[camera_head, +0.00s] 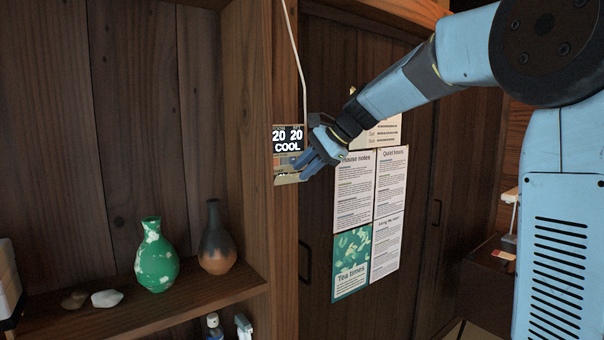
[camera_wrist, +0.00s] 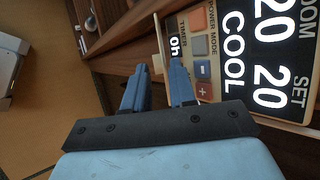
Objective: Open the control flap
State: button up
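The wall control panel (camera_head: 287,141) hangs on the wooden post and its display reads 20 20 COOL. In the wrist view the panel (camera_wrist: 262,60) appears turned sideways, with its buttons (camera_wrist: 199,45) and a small 0h readout uncovered. A thin pale strip (camera_wrist: 158,42), seen nearly edge-on, juts out at the panel's lower edge; it looks like the flap, swung open. My gripper (camera_head: 304,172) is at the panel's lower right. In the wrist view its two fingers (camera_wrist: 157,67) are apart, with the strip's end near the gap between the tips. I cannot tell whether they touch it.
A white cable (camera_head: 297,50) runs down to the panel. Paper notices (camera_head: 354,190) hang on the dark door to the right. A shelf (camera_head: 200,295) at the left holds a green vase (camera_head: 156,262), a dark vase (camera_head: 216,245) and stones (camera_head: 106,298).

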aim_at(294, 180)
jog(key=shift+x, duration=1.15)
grip_shut()
